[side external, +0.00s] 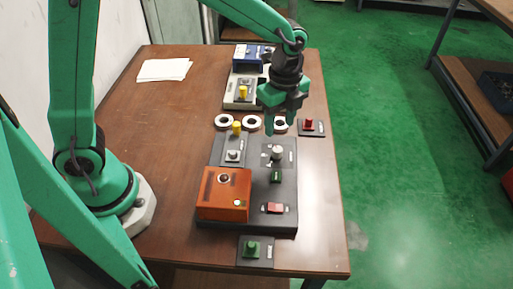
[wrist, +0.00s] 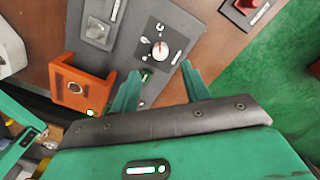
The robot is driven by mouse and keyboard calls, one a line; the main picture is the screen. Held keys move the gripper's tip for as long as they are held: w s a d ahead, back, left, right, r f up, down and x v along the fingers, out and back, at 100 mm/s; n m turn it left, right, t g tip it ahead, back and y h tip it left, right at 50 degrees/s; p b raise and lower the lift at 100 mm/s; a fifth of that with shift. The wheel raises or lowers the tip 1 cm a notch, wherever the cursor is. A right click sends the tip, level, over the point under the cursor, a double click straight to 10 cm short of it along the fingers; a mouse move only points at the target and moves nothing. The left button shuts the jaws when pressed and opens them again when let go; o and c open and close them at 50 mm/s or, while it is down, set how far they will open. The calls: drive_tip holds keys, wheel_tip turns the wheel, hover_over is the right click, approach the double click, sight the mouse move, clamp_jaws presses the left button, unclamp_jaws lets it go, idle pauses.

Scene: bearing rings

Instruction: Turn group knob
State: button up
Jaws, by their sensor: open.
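A round whitish knob (side external: 277,153) stands on a dark labelled plate on the dark panel (side external: 285,225). I take it to be the group knob, but its label is too small to read. In the wrist view the same knob (wrist: 160,48) has a red pointer mark and sits on a plate marked with a dial and letters. My gripper (side external: 279,124) is open and empty. It hangs above the far side of the panel, apart from the knob. In the wrist view its two fingers (wrist: 160,72) point toward the knob, which shows between and beyond their tips.
An orange box (side external: 225,195) with a round button stands on the panel's left. A green switch (side external: 276,177) and red rocker (side external: 275,208) are near the knob. White rings (side external: 252,122) lie beyond the panel. A red-button box (side external: 311,127) is at right.

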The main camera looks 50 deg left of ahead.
sight(277, 148)
drive_tip(key=shift+f, duration=0.15)
drive_tip(key=shift+s+f, duration=0.1)
drive_tip(key=shift+f, duration=3.7)
drive_tip(key=c, duration=1)
